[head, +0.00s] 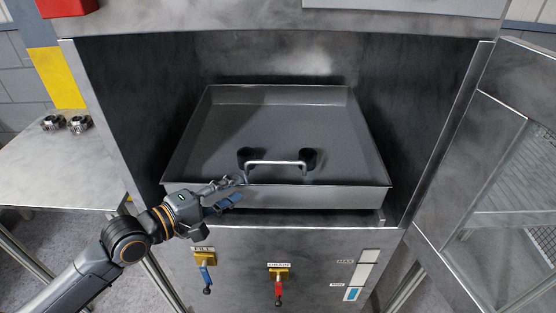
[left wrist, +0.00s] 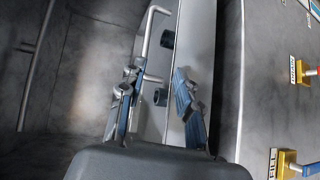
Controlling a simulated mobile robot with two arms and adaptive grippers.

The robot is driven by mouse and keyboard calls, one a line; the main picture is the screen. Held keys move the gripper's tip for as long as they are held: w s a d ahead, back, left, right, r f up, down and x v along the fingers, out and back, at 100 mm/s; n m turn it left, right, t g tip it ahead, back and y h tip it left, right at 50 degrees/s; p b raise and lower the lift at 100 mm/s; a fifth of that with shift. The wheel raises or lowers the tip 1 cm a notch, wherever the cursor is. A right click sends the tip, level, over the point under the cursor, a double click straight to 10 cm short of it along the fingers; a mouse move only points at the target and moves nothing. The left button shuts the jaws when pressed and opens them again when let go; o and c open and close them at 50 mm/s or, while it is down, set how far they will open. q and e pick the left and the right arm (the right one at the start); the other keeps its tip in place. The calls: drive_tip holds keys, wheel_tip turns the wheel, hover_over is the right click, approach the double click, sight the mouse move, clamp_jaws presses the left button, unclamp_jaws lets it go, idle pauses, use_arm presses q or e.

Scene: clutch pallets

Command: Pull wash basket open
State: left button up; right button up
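The wash basket (head: 340,199) is a wide, shallow grey metal tray inside the open washer chamber. A light bar handle (head: 275,163) stands at its front wall, with a dark round piece near each end. My left gripper (head: 229,190) is at the basket's front edge, left of the handle. In the left wrist view, the two fingers of my left gripper (left wrist: 157,100) are spread apart, with part of the front wall and handle (left wrist: 146,36) showing between and beyond them. It holds nothing that I can see. Whether a finger touches the basket is unclear. My right gripper is out of view.
The hinged door (head: 450,190) stands open at the right. Below the chamber are a blue-handled valve (head: 206,278) and a red-handled valve (head: 278,291). A side table (head: 55,170) at the left bears small metal parts (head: 79,124).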

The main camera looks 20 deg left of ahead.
use_arm(q)
drive_tip(key=r, duration=0.2)
drive_tip(key=p, duration=0.1)
approach(275, 164)
drive_tip(key=w, duration=0.2)
drive_tip(key=shift+n+h, duration=0.3)
drive_tip(key=x, duration=0.3)
drive_tip(key=p+x, duration=0.1)
drive_tip(key=x, duration=0.5)
drive_tip(key=shift+d+f, duration=0.3)
drive_tip(key=shift+d, duration=0.05)
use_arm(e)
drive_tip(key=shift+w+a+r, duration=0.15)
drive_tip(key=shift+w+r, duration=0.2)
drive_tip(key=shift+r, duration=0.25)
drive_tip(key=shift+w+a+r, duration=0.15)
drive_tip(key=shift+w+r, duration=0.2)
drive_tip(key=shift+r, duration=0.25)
use_arm(q)
drive_tip(key=shift+s, duration=0.1)
drive_tip(key=c, duration=0.7)
clamp_jaws()
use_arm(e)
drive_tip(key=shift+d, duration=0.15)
